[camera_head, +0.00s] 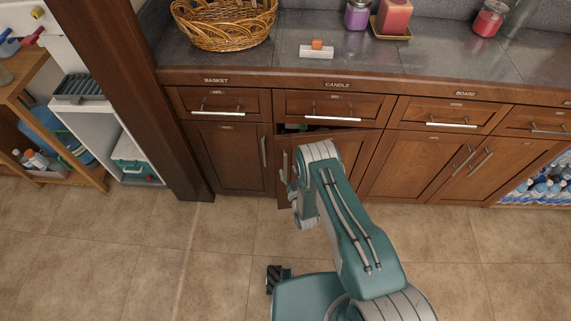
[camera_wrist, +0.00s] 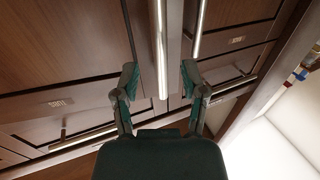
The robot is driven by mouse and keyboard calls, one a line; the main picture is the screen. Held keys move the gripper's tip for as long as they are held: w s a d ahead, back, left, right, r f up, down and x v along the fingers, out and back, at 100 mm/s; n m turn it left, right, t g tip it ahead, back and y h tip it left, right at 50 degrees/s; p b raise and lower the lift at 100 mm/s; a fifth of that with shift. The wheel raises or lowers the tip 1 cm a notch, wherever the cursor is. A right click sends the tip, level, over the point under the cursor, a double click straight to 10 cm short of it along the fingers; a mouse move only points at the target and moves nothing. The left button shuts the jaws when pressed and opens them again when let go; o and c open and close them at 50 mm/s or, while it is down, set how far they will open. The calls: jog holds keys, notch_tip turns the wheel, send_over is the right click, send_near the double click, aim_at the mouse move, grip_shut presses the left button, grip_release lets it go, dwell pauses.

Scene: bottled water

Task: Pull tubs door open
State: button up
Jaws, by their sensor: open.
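The door under the CANDLE drawer (camera_head: 345,150) stands slightly ajar, with a dark gap along its top at the left and its right side against the cabinet. In the wrist view this door (camera_wrist: 60,75) fills the left side, with a small label too blurred to read surely. Its vertical bar handle (camera_wrist: 161,45) runs between my two fingers. My gripper (camera_wrist: 158,82) is open around the handle, one finger on each side, with gaps showing. In the head view my gripper (camera_head: 287,172) is at the door's left edge, partly hidden by my arm.
The closed door (camera_head: 227,160) to the left has its own vertical handle (camera_head: 264,151), close beside my gripper. Drawers with bar handles run above, under a counter holding a basket (camera_head: 224,25) and candles. The tiled floor (camera_head: 235,260) in front is clear.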

aim_at(286, 166)
jog(key=x, duration=0.2)
jog(key=shift+w+a, duration=0.25)
jog(key=shift+w, duration=0.1)
jog(key=shift+w+a, duration=0.1)
jog(key=shift+w, duration=0.4)
grip_shut()
jog(key=shift+s, duration=0.1)
